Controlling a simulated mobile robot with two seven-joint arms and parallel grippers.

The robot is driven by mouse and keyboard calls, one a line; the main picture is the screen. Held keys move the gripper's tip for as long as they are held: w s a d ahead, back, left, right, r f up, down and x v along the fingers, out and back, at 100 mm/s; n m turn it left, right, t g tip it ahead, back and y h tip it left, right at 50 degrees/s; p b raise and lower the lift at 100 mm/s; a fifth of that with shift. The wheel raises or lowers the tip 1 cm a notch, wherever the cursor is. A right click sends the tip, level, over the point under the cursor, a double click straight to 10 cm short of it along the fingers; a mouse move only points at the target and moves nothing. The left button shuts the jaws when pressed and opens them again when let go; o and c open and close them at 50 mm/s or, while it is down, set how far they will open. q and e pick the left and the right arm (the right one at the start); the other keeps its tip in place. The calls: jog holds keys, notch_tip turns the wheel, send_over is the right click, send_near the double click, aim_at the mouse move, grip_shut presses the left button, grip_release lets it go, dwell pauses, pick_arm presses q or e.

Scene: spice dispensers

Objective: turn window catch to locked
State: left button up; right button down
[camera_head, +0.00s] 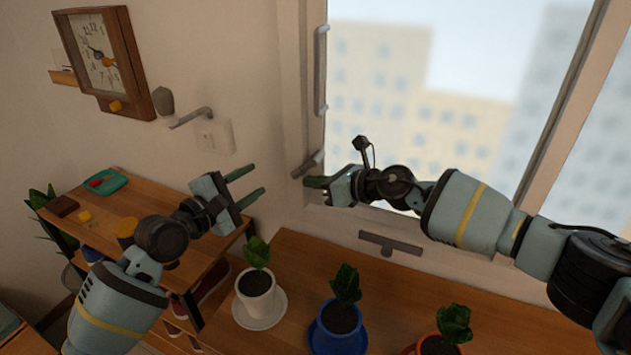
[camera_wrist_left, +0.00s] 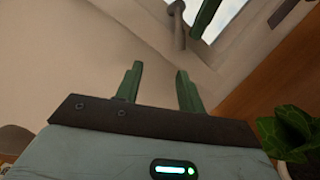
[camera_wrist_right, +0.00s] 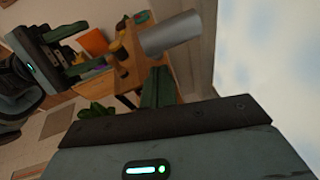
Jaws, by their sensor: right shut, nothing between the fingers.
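The window catch (camera_head: 308,164) is a short grey lever on the left part of the window frame, tilted with its free end up and to the right. It also shows as a grey cylinder in the right wrist view (camera_wrist_right: 170,34) and near the top of the left wrist view (camera_wrist_left: 179,24). My right gripper (camera_head: 316,182) is shut and empty, its fingertips just below the catch; I cannot tell whether they touch it. It shows in the right wrist view (camera_wrist_right: 158,86). My left gripper (camera_head: 258,183) is open and empty, left of the catch and apart from it.
A vertical grey handle (camera_head: 321,70) is above the catch. A grey bar (camera_head: 390,243) is on the wall below the window. Potted plants in white (camera_head: 256,284), blue (camera_head: 340,319) and orange (camera_head: 437,346) pots stand below. A clock (camera_head: 97,55) and a wall hook (camera_head: 190,117) are left.

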pick_arm(q)
jog(key=s+a+f+m+y, duration=0.2)
jog(key=s+f+m, duration=0.1)
jog(key=s+f, duration=0.3)
jog(key=s+a+f+m+y, duration=0.2)
jog(key=s+f, duration=0.4)
jog(key=f, duration=0.4)
jog(key=s+a+f+m+y, duration=0.3)
jog(key=s+f+m, duration=0.3)
jog(key=s+f, duration=0.1)
jog(key=shift+a+f, duration=0.4)
jog(key=s+d+f+m+g, duration=0.1)
jog(key=s+f+m+g, duration=0.1)
jog(key=s+f, duration=0.3)
jog(key=s+d+f+m+g+y, duration=0.1)
jog(key=s+f, duration=0.4)
jog(key=s, duration=0.6)
jog(key=s+f+m+g, duration=0.2)
jog(key=s+f+m, duration=0.2)
jog(key=s, duration=0.4)
jog(key=shift+d+f+g, duration=0.4)
jog(key=shift+f, duration=0.05)
